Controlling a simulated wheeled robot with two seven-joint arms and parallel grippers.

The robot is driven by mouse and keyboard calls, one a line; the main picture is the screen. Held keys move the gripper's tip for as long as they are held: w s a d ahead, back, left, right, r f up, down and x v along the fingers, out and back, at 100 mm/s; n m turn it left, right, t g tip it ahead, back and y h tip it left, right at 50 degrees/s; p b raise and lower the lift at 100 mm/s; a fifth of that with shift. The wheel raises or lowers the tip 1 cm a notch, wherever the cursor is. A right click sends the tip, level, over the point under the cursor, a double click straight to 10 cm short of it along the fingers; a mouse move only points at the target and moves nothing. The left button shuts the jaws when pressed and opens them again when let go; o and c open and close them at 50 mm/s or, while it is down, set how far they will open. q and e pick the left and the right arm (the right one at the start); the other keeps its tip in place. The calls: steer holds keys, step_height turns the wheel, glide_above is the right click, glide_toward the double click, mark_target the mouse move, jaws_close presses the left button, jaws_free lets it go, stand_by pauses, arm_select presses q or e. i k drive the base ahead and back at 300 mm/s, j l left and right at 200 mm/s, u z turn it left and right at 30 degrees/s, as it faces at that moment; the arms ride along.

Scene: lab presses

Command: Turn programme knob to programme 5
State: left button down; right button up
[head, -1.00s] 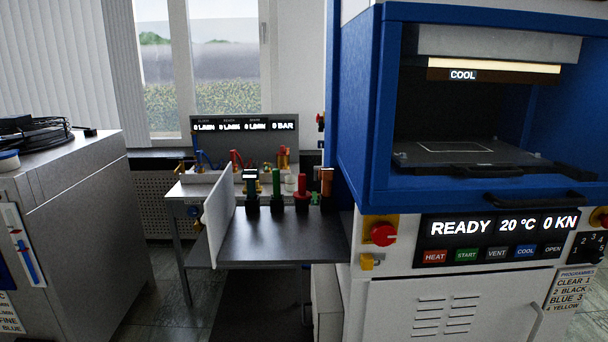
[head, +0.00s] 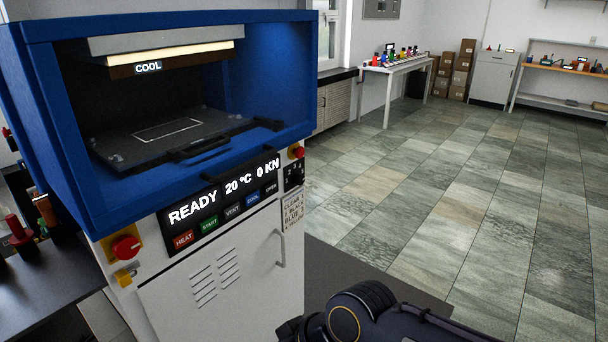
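The programme knob (head: 293,177) is a small black dial panel at the right end of the blue press's front. It sits below a red emergency button (head: 297,152) and above a printed programme list (head: 292,211). The dial is too small and dark to tell which number it points to. The press display (head: 222,190) reads READY, 20 °C, 0 KN. A dark link of my arm shows at the bottom centre, apart from the press. Neither gripper is in view.
The press chamber (head: 170,134) is open, with a COOL sign inside. A red knob (head: 125,247) is at the front's left end, and a door handle (head: 280,248) sticks out below the panel. A dark bench (head: 40,285) stands left. The tiled floor on the right is clear.

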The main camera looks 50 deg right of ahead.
mark_target(299, 180)
steer(key=z, duration=1.5)
